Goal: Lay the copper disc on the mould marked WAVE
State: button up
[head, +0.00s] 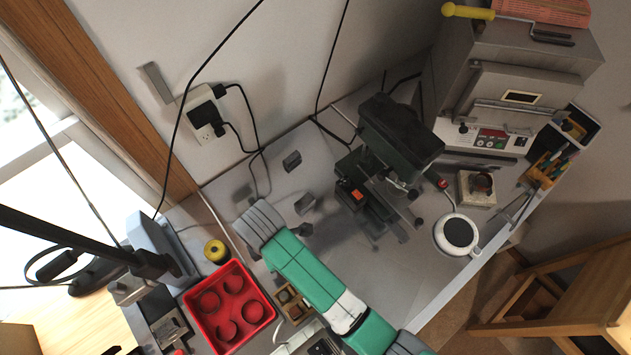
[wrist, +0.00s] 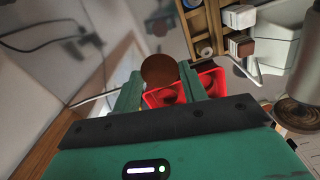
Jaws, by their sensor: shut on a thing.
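In the wrist view the copper disc (wrist: 160,70), round and brown, is held at the fingertips of my gripper (wrist: 161,88). The green fingers are shut on it, and its face is toward the camera. Beyond and below the fingers is the red tray (wrist: 215,80), partly hidden by the disc and fingers. In the head view this tray (head: 236,335) lies at the lower left, with several round recesses. My green arm crosses the bench beside it; I cannot make out the disc there. No WAVE marking is readable in either view, so I cannot tell which thing is that mould.
A black machine (head: 398,135) stands mid-bench. Bare bench (head: 430,275) lies in front.

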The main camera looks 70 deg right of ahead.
jog(key=w+a+r+m, duration=0.3)
jog(key=w+a, duration=0.3)
jog(key=a, duration=0.3)
jog(key=w+a+r+m, duration=0.25)
jog(key=w+a, duration=0.35)
jog(key=a, duration=0.3)
jog(key=w+a+f+n+b, duration=0.2)
jog(key=w+a+n, duration=0.1)
jog(key=w+n, duration=0.2)
jog(key=w+a+f+n+b, duration=0.3)
jog(key=w+a+n, duration=0.1)
jog(key=n, duration=0.3)
jog(key=shift+w+f, duration=0.25)
jog(key=shift+w, duration=0.45)
